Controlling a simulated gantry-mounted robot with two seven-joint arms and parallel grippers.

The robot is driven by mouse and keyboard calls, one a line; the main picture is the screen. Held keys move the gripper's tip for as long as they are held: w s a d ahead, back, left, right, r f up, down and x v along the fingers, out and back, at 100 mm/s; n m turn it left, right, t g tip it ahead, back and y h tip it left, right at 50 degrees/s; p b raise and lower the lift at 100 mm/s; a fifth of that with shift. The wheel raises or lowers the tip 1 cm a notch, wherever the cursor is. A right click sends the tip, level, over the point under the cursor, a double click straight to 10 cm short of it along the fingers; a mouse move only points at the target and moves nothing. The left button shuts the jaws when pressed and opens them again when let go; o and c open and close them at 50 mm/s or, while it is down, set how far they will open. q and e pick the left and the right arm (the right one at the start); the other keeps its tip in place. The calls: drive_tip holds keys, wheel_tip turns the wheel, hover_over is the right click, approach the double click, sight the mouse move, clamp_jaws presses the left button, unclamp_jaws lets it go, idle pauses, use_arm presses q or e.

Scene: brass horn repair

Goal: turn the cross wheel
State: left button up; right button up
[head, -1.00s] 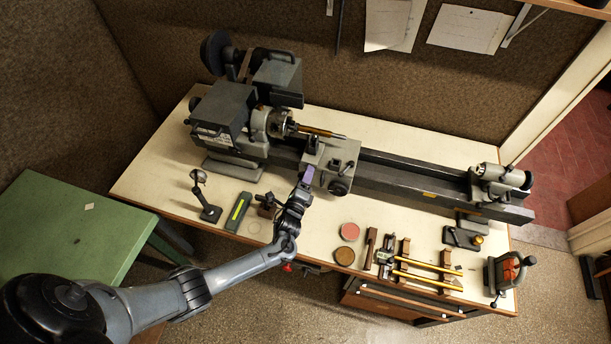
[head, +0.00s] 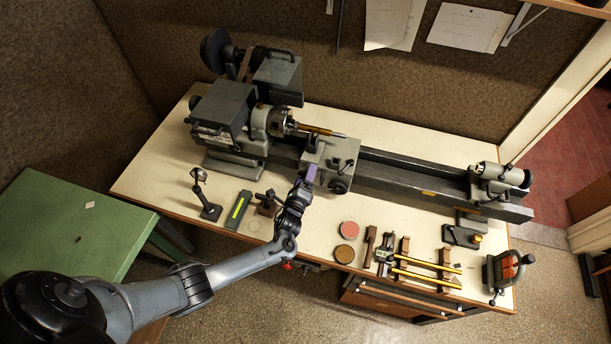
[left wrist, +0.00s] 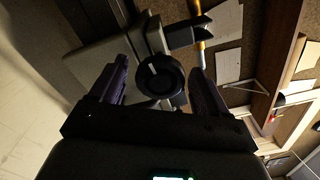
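The cross wheel is a small dark round handwheel (head: 338,187) with a pale mark, on the front of the lathe's grey carriage (head: 342,158). In the left wrist view the wheel (left wrist: 161,75) shows face-on, between the two fingers in the picture. My left gripper (head: 309,173), with purple fingers, is at the front of the carriage, left of the wheel in the head view. In the left wrist view the gripper (left wrist: 158,78) is open, with a gap on each side of the wheel. Whether the fingertips reach past its rim, I cannot tell. My right gripper is not in view.
A brass rod (head: 315,130) is held in the chuck (head: 277,122) above the carriage.

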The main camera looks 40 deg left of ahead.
use_arm(q)
drive_tip(key=v, duration=1)
drive_tip(key=shift+s, duration=0.4)
drive_tip(key=shift+d, duration=0.1)
